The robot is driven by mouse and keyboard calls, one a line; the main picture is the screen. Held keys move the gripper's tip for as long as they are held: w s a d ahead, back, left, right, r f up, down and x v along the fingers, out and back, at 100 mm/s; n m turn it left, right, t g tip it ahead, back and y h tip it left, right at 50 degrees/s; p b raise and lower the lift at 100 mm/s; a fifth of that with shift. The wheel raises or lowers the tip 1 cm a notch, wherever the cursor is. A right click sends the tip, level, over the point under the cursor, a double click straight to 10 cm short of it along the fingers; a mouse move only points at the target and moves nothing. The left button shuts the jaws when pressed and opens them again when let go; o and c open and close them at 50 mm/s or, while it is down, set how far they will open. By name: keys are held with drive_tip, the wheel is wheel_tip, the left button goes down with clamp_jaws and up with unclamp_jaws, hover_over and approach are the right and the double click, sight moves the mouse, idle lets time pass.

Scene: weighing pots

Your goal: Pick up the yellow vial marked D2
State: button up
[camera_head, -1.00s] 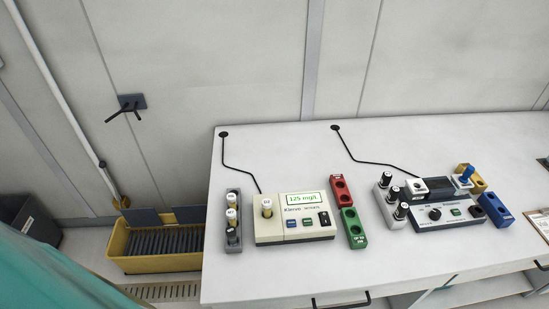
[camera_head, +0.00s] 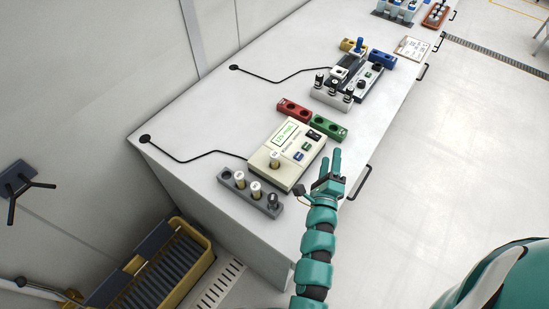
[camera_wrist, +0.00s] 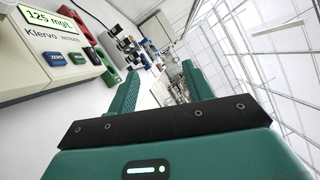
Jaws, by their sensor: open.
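A vial with a pale cap (camera_head: 275,158) stands upright in the well of the cream meter (camera_head: 286,178). Its mark is small and seems to read D2. Two more pale-capped vials (camera_head: 240,179) (camera_head: 255,189) and a dark-capped one (camera_head: 272,201) stand in the grey rack (camera_head: 226,178) beside the meter; their marks are too small to read. My gripper (camera_head: 331,156) is open and empty, near the table's front edge, to the right of the meter and apart from the vials. In the wrist view my fingers (camera_wrist: 160,82) are spread with nothing between them, and no vial shows there.
Red (camera_head: 293,109) and green (camera_head: 328,126) blocks with holes lie just behind the meter. Cables run over the table.

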drive_tip(key=s+a+f+m+g+y+p, duration=0.1)
drive_tip(key=a+f+m+g+y, duration=0.3)
drive_tip(key=a+y, duration=0.1)
drive_tip(key=m+g+y+b, duration=0.2)
drive_tip(key=m+y+b, duration=0.2)
drive_tip(key=b, duration=0.1)
approach(276, 161)
drive_tip(key=f, duration=0.1)
drive_tip(key=x, duration=0.4)
drive_tip(key=p+x, duration=0.1)
drive_tip(key=x, duration=0.1)
drive_tip(key=shift+w+r, duration=0.2)
drive_tip(key=shift+w, duration=0.1)
drive_tip(key=shift+w+a+f, duration=0.2)
drive_tip(key=shift+w+f, duration=0.15)
drive_tip(key=shift+w, duration=0.2)
drive_tip(key=shift+w+a+p, duration=0.1)
drive_tip(key=shift+w+p, duration=0.25)
drive_tip(key=shift+p, duration=0.05)
drive_tip(key=p+x, duration=0.1)
drive_tip(key=x, duration=0.2)
drive_tip(key=shift+w+a+p, duration=0.2)
drive_tip(key=shift+a+p, duration=0.05)
drive_tip(key=shift+p, duration=0.05)
drive_tip(key=shift+w+f, duration=0.3)
drive_tip(key=shift+w, duration=0.15)
